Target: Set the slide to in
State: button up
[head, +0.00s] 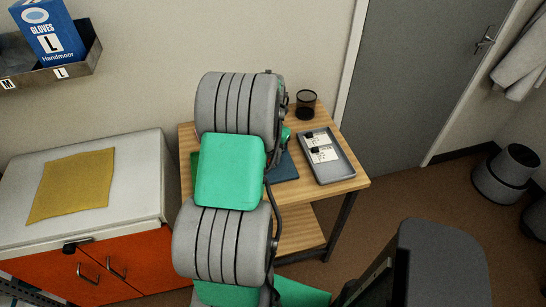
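A grey tray (347,167) lies on the right of the table and holds white labelled cards with small black parts. A dark blue flat item (284,168) lies left of the tray, partly covered by my arm. My gripper is hidden behind my arm links, so its fingers and anything between them do not show.
A black mesh cup (306,104) stands at the table's back. A white-topped cabinet (130,175) with a yellow cloth (70,184) is on the left. A dark chair (440,265) stands front right. A grey door (410,80) and bin (505,174) are at right.

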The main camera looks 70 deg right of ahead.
jog(key=shift+o, duration=1.3)
jog(key=shift+s+a, duration=0.1)
notch_tip(320, 180, up, 8)
jog(key=shift+f+b, duration=0.1)
jog(key=shift+b, duration=0.4)
